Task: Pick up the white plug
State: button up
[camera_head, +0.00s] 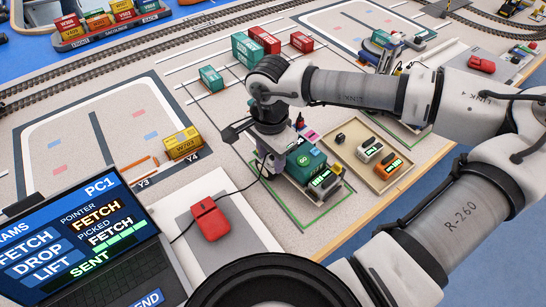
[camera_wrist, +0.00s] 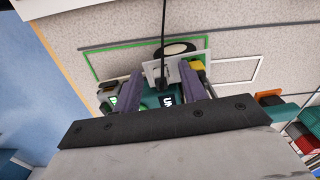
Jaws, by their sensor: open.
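I cannot pick out the white plug for certain. In the wrist view a small white piece (camera_wrist: 150,70) shows between and just beyond my fingertips, with a thin black cable passing in front of it; it may be the plug. My gripper (camera_wrist: 161,78) is open, its two purple-grey fingers apart on either side of a teal unit (camera_wrist: 152,101) with a dark label. In the head view my gripper (camera_head: 267,160) points down beside the teal unit (camera_head: 306,164), partly hidden by my wrist. Contact with anything is not clear.
Teal and red containers (camera_head: 247,49) stand behind. A black cable (camera_head: 230,193) crosses the board.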

aim_at(271, 158)
jog(key=shift+f, duration=0.1)
jog(key=shift+c, duration=0.4)
grip_shut()
notch_tip(271, 158, up, 20)
jog(key=b, duration=0.1)
jog(key=shift+b, duration=0.3)
jog(key=s+a, duration=0.3)
jog(key=a, duration=1.5)
jog(key=shift+s, duration=0.15)
dwell(0.3)
